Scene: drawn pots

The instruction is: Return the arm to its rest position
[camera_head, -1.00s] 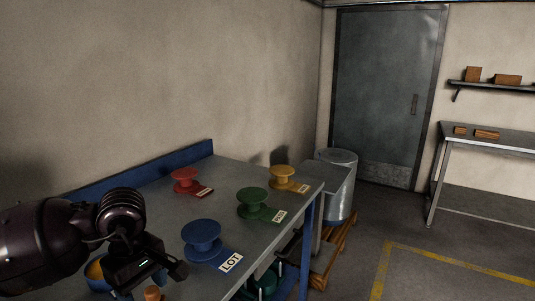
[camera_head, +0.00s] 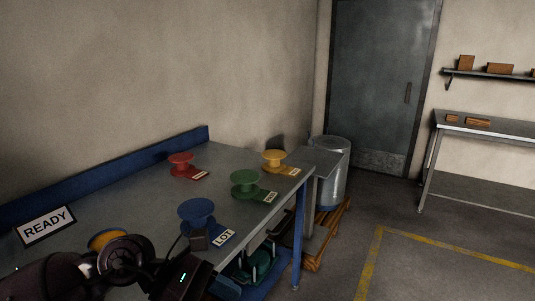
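My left arm comes in from the lower left, with its dark gripper (camera_head: 198,241) low over the front of the table (camera_head: 120,205). The gripper is just in front of the blue spool (camera_head: 198,212); I cannot tell whether they touch. Its fingers are too dark and foreshortened to show whether they are open or shut. My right gripper is not in view.
A READY sign (camera_head: 46,225) is at the table's left. An orange-yellow round thing (camera_head: 107,238) is partly hidden behind my arm. A LOT tag (camera_head: 223,238) lies by the blue spool. A metal drum (camera_head: 330,165) stands past the table; the floor right of it is open.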

